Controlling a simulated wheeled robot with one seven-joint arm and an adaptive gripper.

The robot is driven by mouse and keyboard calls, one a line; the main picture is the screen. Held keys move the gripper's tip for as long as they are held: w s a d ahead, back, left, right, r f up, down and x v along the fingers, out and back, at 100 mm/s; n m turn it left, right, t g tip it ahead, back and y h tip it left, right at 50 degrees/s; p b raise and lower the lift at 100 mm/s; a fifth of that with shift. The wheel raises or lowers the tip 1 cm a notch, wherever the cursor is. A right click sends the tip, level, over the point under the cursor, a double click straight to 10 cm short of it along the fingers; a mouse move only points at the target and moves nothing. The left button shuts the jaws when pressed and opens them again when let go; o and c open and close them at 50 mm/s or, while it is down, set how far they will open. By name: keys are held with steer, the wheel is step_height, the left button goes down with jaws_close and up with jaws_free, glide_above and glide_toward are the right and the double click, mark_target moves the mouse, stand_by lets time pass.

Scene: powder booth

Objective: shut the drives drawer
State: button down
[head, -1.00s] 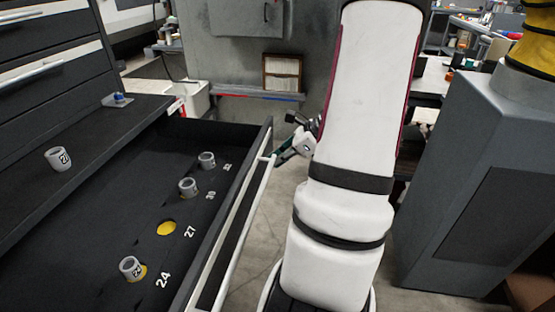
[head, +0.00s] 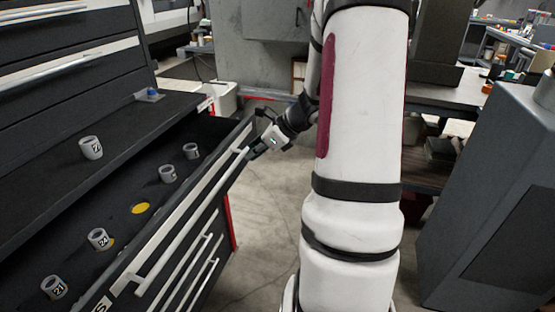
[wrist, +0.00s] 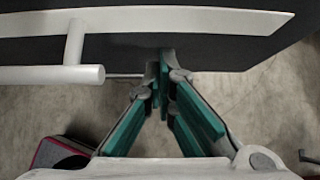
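The drives drawer (head: 160,232) is pulled out of the dark cabinet at the left in the head view; only the final "S" of its label shows. Its long pale handle (head: 192,212) runs along the front. Grey numbered sockets stand inside, with one bare yellow spot (head: 140,208). My gripper (head: 254,152) is at the far end of the drawer front, close to the handle's end. In the wrist view my gripper (wrist: 163,76) has its teal-padded fingers drawn together with nothing between them. The tips point at the drawer front (wrist: 205,42), right of the handle's end (wrist: 88,74). Contact cannot be told.
A loose grey socket (head: 91,147) and a small blue-topped item (head: 149,95) stand on the ledge above the drawer. More drawers with handles are below. A grey machine (head: 500,200) stands at the right. The floor (head: 262,215) in front of the drawer is clear.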

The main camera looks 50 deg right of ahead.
mark_target(190, 146)
steer(key=w+a, duration=0.2)
steer(key=w, duration=0.3)
steer(key=w+a, duration=0.2)
steer(key=w, duration=0.4)
steer(key=w+a, duration=0.2)
steer(key=w, duration=0.4)
steer(key=shift+a, duration=0.1)
steer(key=shift+w, duration=0.2)
steer(key=shift+w+a+r, duration=0.1)
